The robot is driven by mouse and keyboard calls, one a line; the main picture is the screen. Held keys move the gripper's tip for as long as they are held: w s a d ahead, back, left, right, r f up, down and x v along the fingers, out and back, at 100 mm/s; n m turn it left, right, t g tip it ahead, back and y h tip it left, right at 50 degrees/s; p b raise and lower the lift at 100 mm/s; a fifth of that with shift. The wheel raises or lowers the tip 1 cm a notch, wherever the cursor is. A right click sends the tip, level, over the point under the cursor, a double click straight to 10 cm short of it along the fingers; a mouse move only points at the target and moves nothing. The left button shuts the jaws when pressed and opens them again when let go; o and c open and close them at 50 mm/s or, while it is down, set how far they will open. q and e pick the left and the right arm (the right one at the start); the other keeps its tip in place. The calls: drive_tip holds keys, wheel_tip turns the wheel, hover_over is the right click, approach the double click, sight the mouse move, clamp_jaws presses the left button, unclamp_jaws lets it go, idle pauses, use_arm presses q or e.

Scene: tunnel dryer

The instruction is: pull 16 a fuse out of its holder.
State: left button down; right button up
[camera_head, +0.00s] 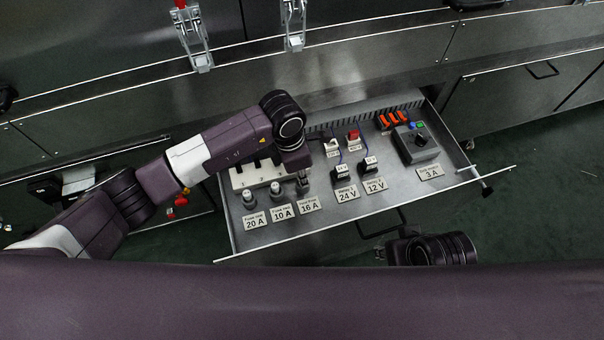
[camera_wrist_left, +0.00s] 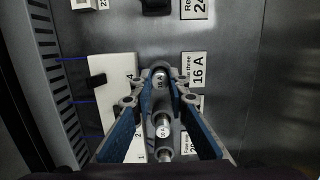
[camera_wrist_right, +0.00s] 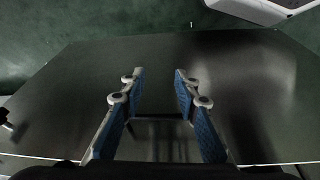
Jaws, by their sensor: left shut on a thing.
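The 16 A fuse (camera_wrist_left: 160,77) stands in the left wrist view between the fingertips of my left gripper (camera_wrist_left: 161,88), which is shut on it. Its holder is mostly hidden by the fingers; I cannot tell whether the fuse is still seated. The 16 A label (camera_head: 309,205) lies in front of it in the head view. My left gripper (camera_head: 304,180) points down there, its fingers partly hidden by my arm. The 10 A fuse (camera_head: 276,189) and 20 A fuse (camera_head: 249,197) stand to the left. My right gripper (camera_wrist_right: 158,88) is open and empty over the front of the drawer unit.
A white terminal block (camera_head: 256,174) lies behind the fuses. Relays (camera_head: 342,175) with 24 V and 12 V labels stand to the right, then a grey box with a black knob (camera_head: 416,143). The tray (camera_head: 440,192) has bare room at front right.

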drive_tip(key=shift+f, duration=0.15)
use_arm(q)
drive_tip(key=shift+r, duration=0.15)
use_arm(e)
drive_tip(key=shift+f, duration=0.15)
use_arm(q)
drive_tip(key=shift+r, duration=0.15)
use_arm(e)
drive_tip(key=shift+w+f, duration=0.1)
drive_tip(key=shift+f, duration=0.35)
drive_tip(key=shift+a+f, duration=0.1)
drive_tip(key=shift+f, duration=0.15)
use_arm(q)
drive_tip(key=shift+r, duration=0.15)
use_arm(e)
drive_tip(key=shift+w, duration=0.1)
use_arm(q)
drive_tip(key=shift+p, duration=0.3)
use_arm(e)
drive_tip(key=shift+f, duration=0.2)
use_arm(q)
drive_tip(key=shift+r, duration=0.1)
use_arm(e)
drive_tip(key=shift+f, duration=0.2)
